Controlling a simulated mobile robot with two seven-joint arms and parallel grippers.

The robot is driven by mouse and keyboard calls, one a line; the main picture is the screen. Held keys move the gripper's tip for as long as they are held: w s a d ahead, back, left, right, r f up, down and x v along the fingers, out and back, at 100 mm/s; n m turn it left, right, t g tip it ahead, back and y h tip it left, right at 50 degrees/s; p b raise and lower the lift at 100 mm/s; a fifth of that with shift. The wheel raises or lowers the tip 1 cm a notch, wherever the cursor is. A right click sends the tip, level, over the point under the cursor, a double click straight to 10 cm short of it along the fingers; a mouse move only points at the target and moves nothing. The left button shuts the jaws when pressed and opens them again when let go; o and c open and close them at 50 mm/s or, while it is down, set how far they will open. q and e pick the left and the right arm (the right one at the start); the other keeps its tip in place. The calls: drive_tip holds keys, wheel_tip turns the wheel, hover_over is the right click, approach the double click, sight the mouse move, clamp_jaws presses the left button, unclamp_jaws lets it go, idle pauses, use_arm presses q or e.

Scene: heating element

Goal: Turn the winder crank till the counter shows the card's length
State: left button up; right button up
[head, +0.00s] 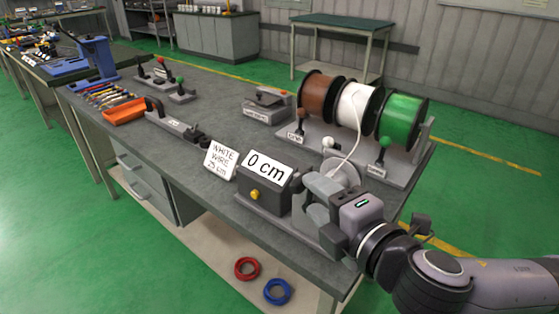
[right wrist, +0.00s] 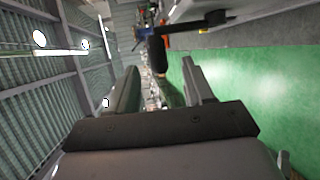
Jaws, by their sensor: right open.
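The card (head: 221,160) stands on the bench and reads "WHITE WIRE" with a length that looks like 25 cm. The counter (head: 267,168) beside it shows "0 cm" on a dark box with a yellow button (head: 254,195). The winder's pale reel (head: 342,176) stands behind my right gripper (head: 309,190). In the right wrist view, the dark crank handle (right wrist: 158,52) shows just beyond and between the open fingers (right wrist: 160,88); contact cannot be told. White wire (head: 354,146) runs from the white spool (head: 356,103) to the reel. My left gripper is out of view.
Brown (head: 314,94) and green (head: 403,119) spools flank the white one on a rack. Levers, an orange tray (head: 124,111) and a clamp-like tool (head: 176,126) occupy the bench's left. Red (head: 247,268) and blue (head: 277,291) wire coils lie on the lower shelf.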

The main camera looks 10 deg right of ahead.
drive_tip(key=x, duration=0.7)
drive_tip(key=shift+w, duration=0.25)
drive_tip(key=shift+a+r, duration=0.1)
drive_tip(key=shift+r, duration=0.05)
clamp_jaws()
